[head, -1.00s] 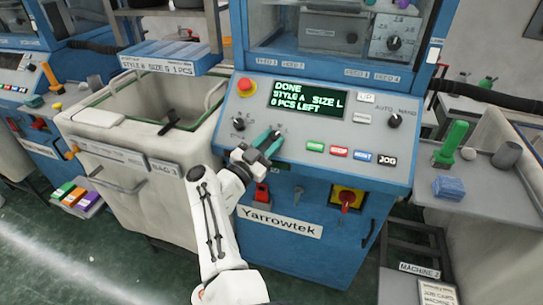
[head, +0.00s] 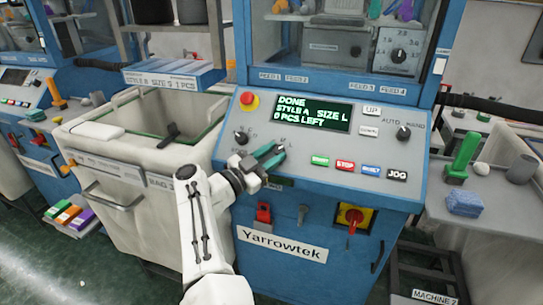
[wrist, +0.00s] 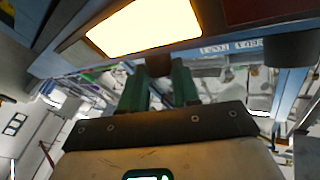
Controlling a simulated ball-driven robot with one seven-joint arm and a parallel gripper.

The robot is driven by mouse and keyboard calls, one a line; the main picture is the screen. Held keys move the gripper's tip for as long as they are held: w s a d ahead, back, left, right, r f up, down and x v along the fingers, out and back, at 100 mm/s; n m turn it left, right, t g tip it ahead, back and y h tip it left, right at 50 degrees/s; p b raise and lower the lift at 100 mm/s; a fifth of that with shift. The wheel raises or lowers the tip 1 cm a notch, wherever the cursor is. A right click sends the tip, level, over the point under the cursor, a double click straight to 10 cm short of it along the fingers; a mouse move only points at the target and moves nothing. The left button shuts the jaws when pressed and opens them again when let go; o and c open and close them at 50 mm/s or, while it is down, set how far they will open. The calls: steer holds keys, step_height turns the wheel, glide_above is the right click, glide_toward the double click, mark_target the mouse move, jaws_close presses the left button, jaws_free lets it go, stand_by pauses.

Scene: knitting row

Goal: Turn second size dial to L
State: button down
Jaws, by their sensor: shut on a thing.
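The size dial (wrist: 158,66) is a dark knob between my gripper's green fingers in the wrist view. In the head view the fingers and their glare-free green tips mostly hide it. My gripper (head: 270,156) is shut on it at the sloping grey panel; its fingers also show in the wrist view (wrist: 159,82). The panel's display (head: 311,113) reads DONE, STYLE A, SIZE L, 0 PCS LEFT. I cannot see the dial's pointer. Another black dial (head: 240,138) sits to the left on the same panel.
A red emergency button (head: 248,98) is above the left dial. Green, red, blue and black buttons (head: 345,166) line the panel's lower edge. A red-on-yellow switch (head: 353,217) sits below. A pale bin (head: 105,172) stands close on the left.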

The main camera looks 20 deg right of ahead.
steer(key=c, duration=0.8)
jaws_free()
steer(key=b+v, duration=0.1)
steer(key=v, duration=0.9)
steer(key=shift+s+a+f, duration=0.1)
steer(key=shift+s+a, duration=0.05)
steer(key=shift+a, duration=0.2)
